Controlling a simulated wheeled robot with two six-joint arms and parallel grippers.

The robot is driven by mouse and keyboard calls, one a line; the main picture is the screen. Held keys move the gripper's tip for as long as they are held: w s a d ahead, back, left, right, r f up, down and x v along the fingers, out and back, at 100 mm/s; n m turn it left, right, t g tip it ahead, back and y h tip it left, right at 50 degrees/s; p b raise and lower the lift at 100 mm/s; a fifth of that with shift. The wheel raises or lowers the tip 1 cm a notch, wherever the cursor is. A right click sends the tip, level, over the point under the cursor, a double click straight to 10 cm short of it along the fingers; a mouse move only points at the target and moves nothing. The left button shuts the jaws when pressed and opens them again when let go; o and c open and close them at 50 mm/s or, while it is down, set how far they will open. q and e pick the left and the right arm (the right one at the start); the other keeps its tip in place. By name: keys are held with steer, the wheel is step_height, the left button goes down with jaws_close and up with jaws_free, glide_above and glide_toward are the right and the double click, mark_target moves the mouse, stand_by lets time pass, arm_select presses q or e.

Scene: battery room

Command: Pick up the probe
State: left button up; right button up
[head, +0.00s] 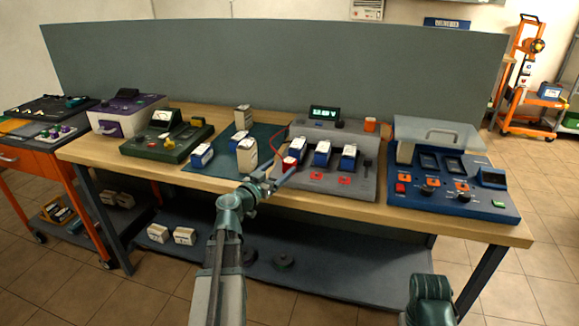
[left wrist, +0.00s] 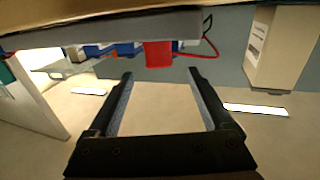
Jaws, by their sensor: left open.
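The probe appears to be the small red block (head: 289,163) with a red cable, at the front left of the grey test station (head: 340,184). In the left wrist view the red probe (left wrist: 158,53) is ahead of the fingertips, roughly centred between them, with its red cable to the right. My left gripper (head: 280,178) is open at the front edge of the bench, just short of the probe. In the left wrist view its jaws (left wrist: 160,78) are spread with nothing between them. My right gripper is out of view.
Blue-and-white batteries (head: 322,153) sit on the grey station. Another battery (head: 247,157) stands on the dark green mat (head: 222,167) left of my gripper. A blue device with a clear lid (head: 447,197) is at the right. The bench's wooden front edge (head: 405,217) is below the devices.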

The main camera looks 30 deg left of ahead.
mark_target(289, 161)
arm_select(q)
steer(key=shift+w+d+f, duration=0.1)
steer(key=shift+w+f, duration=0.05)
steer(key=shift+w, duration=2.8)
jaws_close()
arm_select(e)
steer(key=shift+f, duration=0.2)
arm_select(q)
steer(key=shift+r, duration=0.2)
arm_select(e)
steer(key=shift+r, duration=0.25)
